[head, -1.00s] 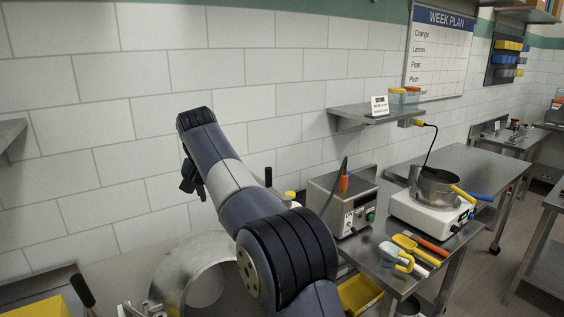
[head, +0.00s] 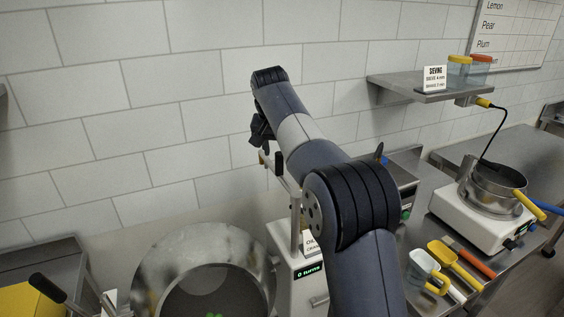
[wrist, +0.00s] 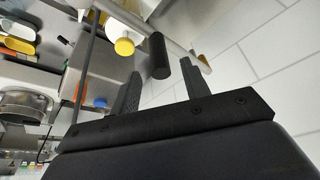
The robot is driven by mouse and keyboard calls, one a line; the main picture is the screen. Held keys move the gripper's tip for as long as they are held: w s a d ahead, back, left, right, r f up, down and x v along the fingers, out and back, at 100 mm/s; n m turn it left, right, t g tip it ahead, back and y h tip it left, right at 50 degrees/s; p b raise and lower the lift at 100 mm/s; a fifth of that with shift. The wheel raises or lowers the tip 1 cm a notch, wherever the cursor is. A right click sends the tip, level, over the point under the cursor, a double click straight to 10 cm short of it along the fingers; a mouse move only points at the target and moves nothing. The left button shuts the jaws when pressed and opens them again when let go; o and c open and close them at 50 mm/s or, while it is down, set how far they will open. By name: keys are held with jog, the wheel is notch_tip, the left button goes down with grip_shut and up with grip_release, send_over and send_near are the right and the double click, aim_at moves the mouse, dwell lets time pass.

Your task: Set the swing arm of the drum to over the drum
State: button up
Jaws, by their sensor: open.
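The steel drum (head: 250,248) stands at the lower left of the head view, its round mouth facing me, with something green inside. The swing arm (head: 279,168) is a thin pale bar on an upright post at the drum's right. It reaches back toward the wall, beside the drum's mouth. In the wrist view the swing arm (wrist: 140,22) carries a black handle (wrist: 158,56) and a yellow cap (wrist: 124,47). My gripper (wrist: 161,70) is open, its fingers on either side of the handle, with no clear contact. In the head view my gripper (head: 262,132) is partly hidden by my arm.
A white cabinet (head: 284,262) with a green display stands right of the drum. A bench at right holds a hot plate with a pot (head: 497,190), scoops (head: 425,270) and a control box (head: 402,178). A wall shelf (head: 425,90) hangs above. A black lever (head: 48,288) is at lower left.

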aim_at(280, 163)
jog(key=x, duration=0.6)
jog(key=shift+w+f+p, duration=0.15)
jog(key=shift+f+p, duration=0.25)
grip_shut()
